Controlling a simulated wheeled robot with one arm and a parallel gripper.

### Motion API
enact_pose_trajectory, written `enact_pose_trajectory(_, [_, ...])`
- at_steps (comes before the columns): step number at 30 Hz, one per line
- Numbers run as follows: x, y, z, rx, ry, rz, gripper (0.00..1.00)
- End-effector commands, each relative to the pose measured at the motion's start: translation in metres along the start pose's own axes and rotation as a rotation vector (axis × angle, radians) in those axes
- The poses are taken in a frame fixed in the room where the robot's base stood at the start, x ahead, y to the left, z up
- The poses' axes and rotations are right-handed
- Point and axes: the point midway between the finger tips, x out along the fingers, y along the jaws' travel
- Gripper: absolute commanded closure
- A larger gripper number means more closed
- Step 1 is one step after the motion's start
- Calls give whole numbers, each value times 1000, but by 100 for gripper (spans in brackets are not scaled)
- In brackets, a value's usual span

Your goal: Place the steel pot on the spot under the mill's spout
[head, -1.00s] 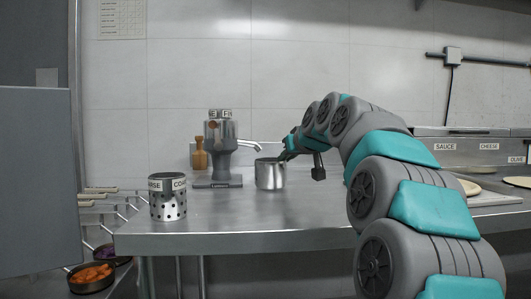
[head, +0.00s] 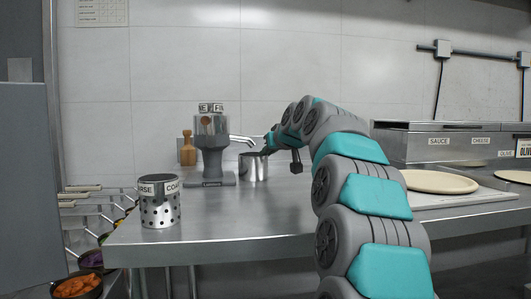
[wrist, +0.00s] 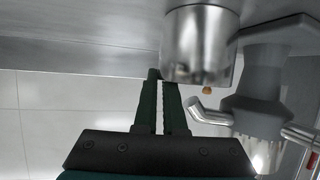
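The steel pot (head: 254,168) is at the back of the counter, just right of the grey mill (head: 213,150). The mill's spout (head: 243,139) points right, its end above the pot's rim in the picture. My gripper (head: 268,150) is at the pot's right side, its two fingers close together at the pot's wall. The wrist view is upside down. There the fingers (wrist: 163,78) pinch the edge of the pot (wrist: 200,45), and the spout (wrist: 210,114) is close to the pot's opening. I cannot tell whether the pot's base touches the counter. The spot itself is hidden.
A perforated steel canister (head: 159,205) stands at the counter's front left. A wooden bottle (head: 188,150) is left of the mill. Topping bins (head: 450,141) and a pizza base (head: 438,181) are at the right. Pans (head: 78,286) sit lower left. The counter's middle (head: 240,215) is clear.

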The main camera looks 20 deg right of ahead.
Motion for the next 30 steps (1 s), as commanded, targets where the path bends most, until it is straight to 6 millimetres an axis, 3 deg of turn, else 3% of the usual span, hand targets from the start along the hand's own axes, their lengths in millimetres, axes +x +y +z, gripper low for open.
enact_pose_trajectory(1, [0, 0, 0, 0, 0, 0, 87])
enact_pose_trajectory(8, [0, 0, 0, 0, 0, 0, 62])
enact_pose_trajectory(20, [-5, 0, -1, 0, 1, 0, 62])
enact_pose_trajectory(30, [-47, 0, -1, 0, 1, 0, 62])
